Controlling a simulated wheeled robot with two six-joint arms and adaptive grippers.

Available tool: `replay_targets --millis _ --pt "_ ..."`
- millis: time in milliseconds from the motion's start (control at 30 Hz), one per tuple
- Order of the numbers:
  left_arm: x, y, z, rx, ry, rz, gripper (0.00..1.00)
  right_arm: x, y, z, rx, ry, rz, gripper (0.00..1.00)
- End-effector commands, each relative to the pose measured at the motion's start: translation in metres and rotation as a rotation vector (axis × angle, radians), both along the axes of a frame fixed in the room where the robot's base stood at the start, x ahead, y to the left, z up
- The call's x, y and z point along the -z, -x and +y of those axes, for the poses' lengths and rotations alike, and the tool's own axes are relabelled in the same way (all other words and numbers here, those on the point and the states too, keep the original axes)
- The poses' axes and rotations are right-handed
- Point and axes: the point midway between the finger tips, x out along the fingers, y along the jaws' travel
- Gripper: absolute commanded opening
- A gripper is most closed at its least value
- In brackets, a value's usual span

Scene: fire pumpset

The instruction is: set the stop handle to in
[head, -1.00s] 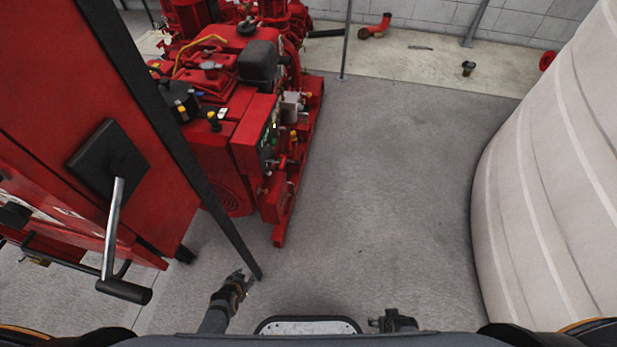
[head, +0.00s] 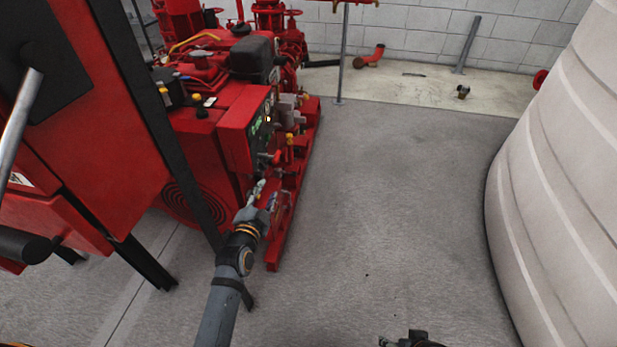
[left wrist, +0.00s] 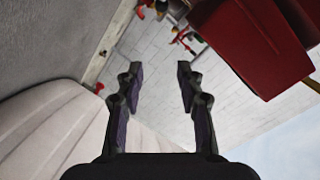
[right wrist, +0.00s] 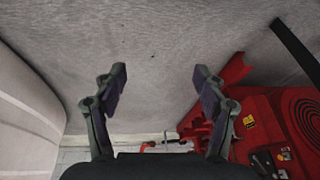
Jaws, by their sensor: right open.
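The red pumpset (head: 215,115) stands left of centre in the head view, with a control panel (head: 258,125) on its near right side. A small red handle-like part (head: 270,157) sits just below the panel; I cannot tell for certain that it is the stop handle. My left gripper (head: 260,188) is raised in front of the panel's lower part, and the left wrist view (left wrist: 155,75) shows it open and empty. The red panel box (left wrist: 262,45) is at upper right there. My right gripper (head: 412,340) is low at the bottom edge; it is open and empty in the right wrist view (right wrist: 157,82).
A red cabinet (head: 95,150) with a black-edged frame and a lever with a black grip (head: 25,245) stands close at the left. A large pale tank (head: 560,190) bounds the right. The grey floor (head: 390,200) between is clear.

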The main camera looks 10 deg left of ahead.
Motion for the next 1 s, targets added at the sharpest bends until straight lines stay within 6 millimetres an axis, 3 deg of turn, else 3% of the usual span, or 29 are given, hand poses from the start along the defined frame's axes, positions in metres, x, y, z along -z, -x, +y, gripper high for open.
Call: replay_targets --millis 33,200,433,567,767,1000 --pt "-0.004 -0.001 0.001 -0.001 -0.025 -0.051 0.37 0.007 -0.001 0.003 -0.005 -0.007 -0.011 0.71" --pt "-0.041 0.0 0.003 -0.004 -0.085 -0.139 0.37 -0.011 -0.003 0.008 -0.015 -0.018 -0.028 0.71" --pt "-0.047 -0.006 0.003 -0.004 -0.092 -0.147 0.37 -0.015 -0.003 0.008 -0.015 -0.02 -0.032 0.71" --pt "-0.047 -0.029 0.002 -0.004 -0.094 -0.149 0.37 -0.012 -0.004 0.009 -0.013 -0.024 -0.047 0.71" --pt "-0.045 -0.079 0.0 -0.003 -0.092 -0.149 0.37 0.001 -0.006 0.012 -0.004 -0.042 -0.102 0.71" --pt "-0.046 -0.099 -0.001 -0.004 -0.09 -0.145 0.37 -0.023 -0.045 0.009 0.006 -0.035 -0.272 0.71"
